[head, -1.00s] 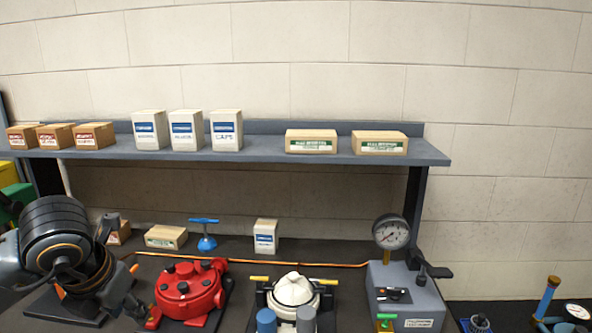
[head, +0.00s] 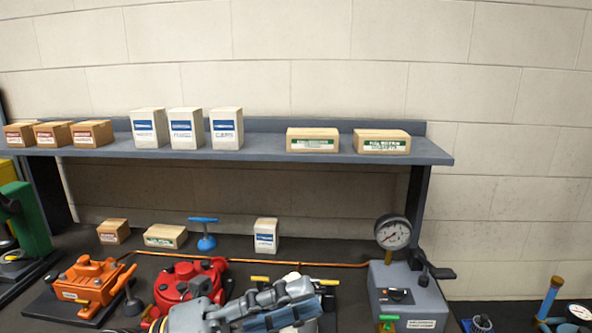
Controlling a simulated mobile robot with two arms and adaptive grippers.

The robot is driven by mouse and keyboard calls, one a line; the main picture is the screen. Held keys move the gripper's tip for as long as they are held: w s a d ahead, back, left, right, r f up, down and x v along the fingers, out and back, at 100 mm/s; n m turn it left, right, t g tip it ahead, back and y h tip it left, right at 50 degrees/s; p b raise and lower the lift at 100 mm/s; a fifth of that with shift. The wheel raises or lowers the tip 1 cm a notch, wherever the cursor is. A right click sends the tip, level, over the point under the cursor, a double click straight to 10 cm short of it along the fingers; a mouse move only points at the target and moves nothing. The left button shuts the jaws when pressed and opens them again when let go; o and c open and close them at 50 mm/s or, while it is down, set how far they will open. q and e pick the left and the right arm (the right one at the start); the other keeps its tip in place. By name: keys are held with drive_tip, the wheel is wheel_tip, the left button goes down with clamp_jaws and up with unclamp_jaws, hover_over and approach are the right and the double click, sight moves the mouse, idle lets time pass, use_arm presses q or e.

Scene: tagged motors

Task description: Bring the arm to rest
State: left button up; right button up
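My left gripper (head: 318,297) is low at the bottom centre of the head view, with its arm coming in from the lower left. It is in front of the white motor (head: 291,275) and hides most of it. I cannot make out whether its fingers are apart or together, and no held object shows. The red motor (head: 183,281) sits just left of the gripper, its lower right partly covered. The orange motor (head: 88,281) stands on a dark base further left. My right gripper is not in view.
A grey test box with a gauge (head: 393,233) stands right of the gripper. A shelf (head: 260,148) with several boxes spans the back. A blue-handled tool (head: 206,236), small cartons and an orange cable lie behind the motors. A green stand (head: 28,222) is at far left.

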use_arm(q)
drive_tip(key=w+a+f+n+t+y, duration=0.1)
drive_tip(key=w+a+n+t+y, duration=0.45)
drive_tip(key=n+t, duration=0.5)
drive_tip(key=w+a+f+n+t+y, duration=0.1)
drive_tip(key=w+a+n+t+y, duration=0.45)
drive_tip(key=n, duration=0.75)
drive_tip(key=s+a+f+n+g+y, duration=0.2)
drive_tip(key=a+f+n+y, duration=0.35)
drive_tip(key=f, duration=0.55)
drive_tip(key=s+a+f+n+g+y, duration=0.1)
drive_tip(key=a+f+n+g+y, duration=0.35)
drive_tip(key=f, duration=0.65)
drive_tip(key=s+f+n+g, duration=0.2)
drive_tip(key=s+f+g, duration=0.7)
drive_tip(key=s+f, duration=0.95)
wheel_tip(320, 180, down, 29)
drive_tip(key=s+d+g+b, duration=0.1)
drive_tip(key=s+g+b, duration=0.15)
drive_tip(key=b, duration=0.25)
drive_tip(key=s+a+f+b, duration=0.1)
drive_tip(key=s+f+b, duration=0.1)
drive_tip(key=s+f, duration=0.6)
drive_tip(key=s+a+f+b, duration=0.2)
drive_tip(key=s+f, duration=0.7)
drive_tip(key=f, duration=0.5)
drive_tip(key=shift+s+b, duration=0.25)
drive_tip(key=shift+b, duration=0.25)
